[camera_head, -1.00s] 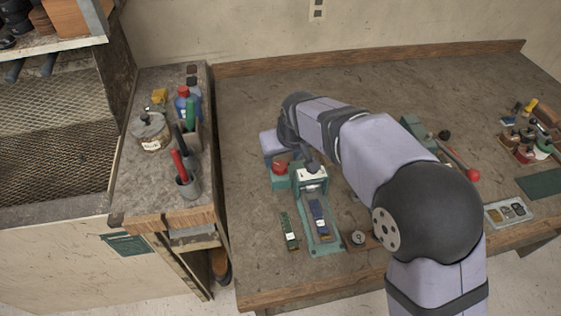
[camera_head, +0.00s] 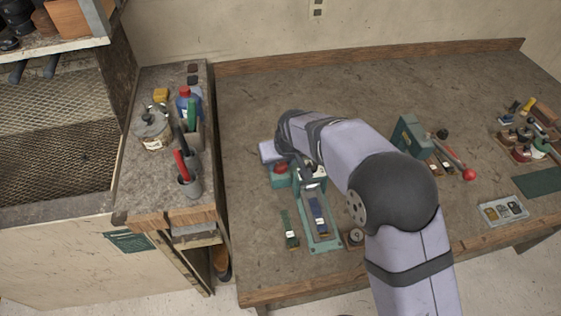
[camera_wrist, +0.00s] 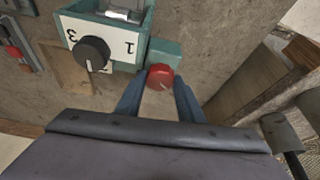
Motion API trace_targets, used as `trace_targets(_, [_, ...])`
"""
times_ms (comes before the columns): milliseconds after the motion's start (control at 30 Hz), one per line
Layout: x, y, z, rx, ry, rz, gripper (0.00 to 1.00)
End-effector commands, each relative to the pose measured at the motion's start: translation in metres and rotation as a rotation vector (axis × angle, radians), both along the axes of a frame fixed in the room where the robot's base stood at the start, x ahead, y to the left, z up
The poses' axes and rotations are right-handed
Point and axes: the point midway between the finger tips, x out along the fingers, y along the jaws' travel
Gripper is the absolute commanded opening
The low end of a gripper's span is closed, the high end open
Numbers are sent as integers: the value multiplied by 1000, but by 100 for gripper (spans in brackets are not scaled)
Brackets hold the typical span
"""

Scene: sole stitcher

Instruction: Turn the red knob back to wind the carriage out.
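The red knob (camera_wrist: 160,77) sits on a green block (camera_wrist: 165,50) on the machine's side; it also shows in the head view (camera_head: 281,168). My gripper (camera_wrist: 158,84) points at it with its two blue fingers apart, one on either side of the knob. Small gaps seem to show beside the knob, and I cannot tell whether either finger touches it. The stitcher (camera_head: 324,238) is green with a white dial face (camera_wrist: 122,40), a black knob (camera_wrist: 92,53) and numbers. A dark blue piece (camera_head: 318,212) lies along its bed. My arm hides part of the machine in the head view.
A narrow green strip (camera_head: 290,228) lies left of the machine and a small round item (camera_head: 355,237) right of it. A green press (camera_head: 411,136) with a red-ended lever (camera_head: 469,174) stands to the right. The back of the bench is clear.

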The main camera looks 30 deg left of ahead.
Motion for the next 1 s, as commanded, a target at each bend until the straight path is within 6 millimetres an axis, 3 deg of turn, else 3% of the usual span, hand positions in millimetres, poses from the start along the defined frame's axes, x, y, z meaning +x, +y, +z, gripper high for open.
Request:
trace_targets(467, [1,-1,0,0,-1,67,12])
trace_targets(1000, [4,-1,-3,2,-1,457,12])
